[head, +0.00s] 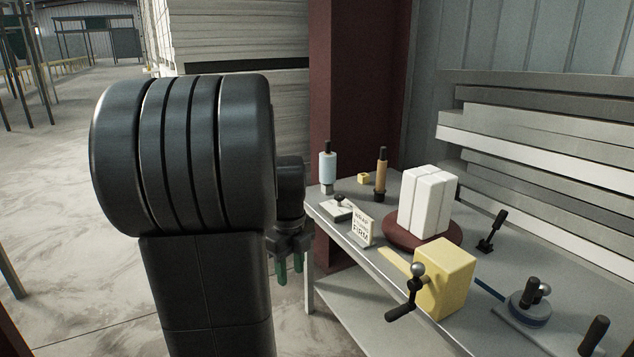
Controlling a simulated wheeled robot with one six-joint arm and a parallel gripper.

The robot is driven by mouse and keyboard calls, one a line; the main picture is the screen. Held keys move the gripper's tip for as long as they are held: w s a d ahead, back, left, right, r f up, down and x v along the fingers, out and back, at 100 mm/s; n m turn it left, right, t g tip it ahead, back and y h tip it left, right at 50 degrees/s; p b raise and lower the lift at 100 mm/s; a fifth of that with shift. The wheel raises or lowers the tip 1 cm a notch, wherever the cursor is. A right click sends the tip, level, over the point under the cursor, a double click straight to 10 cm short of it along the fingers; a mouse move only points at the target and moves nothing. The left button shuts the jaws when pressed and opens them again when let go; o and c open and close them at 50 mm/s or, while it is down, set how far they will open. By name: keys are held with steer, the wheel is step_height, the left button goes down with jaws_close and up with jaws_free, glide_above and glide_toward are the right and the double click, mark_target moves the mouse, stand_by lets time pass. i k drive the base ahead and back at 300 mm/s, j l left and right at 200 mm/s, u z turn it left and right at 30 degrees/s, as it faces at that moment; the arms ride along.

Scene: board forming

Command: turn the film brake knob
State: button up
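My gripper (290,266) hangs fingers down at the left of the workbench (470,265), partly behind my own dark arm. Its green-tipped fingers stand apart with nothing seen between them. No knob is clearly marked as the film brake. A dark knob sits on a small pale plate (336,210) at the bench's left end. A grey ball knob (418,269) and a black crank (403,312) are on the left face of a yellow box (449,278). A round blue-grey base (529,311) at the right carries a black grip and a bright ball. My gripper touches none of these.
A white bundle (428,203) stands on a dark red turntable (455,238). A light blue roll (327,167), a tan roll (381,174) and a sign reading "FIRM" (361,228) are nearby. A black lever (493,230) stands behind. Stacked boards (550,150) line the back.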

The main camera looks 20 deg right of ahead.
mark_target(339, 197)
steer(key=i+z, duration=0.2)
steer(key=i, duration=0.35)
steer(key=i+j+z, duration=0.2)
steer(key=i, duration=0.35)
steer(key=i+z, duration=0.25)
steer(key=i, duration=0.25)
steer(key=i+z, duration=0.25)
steer(key=i, duration=0.45)
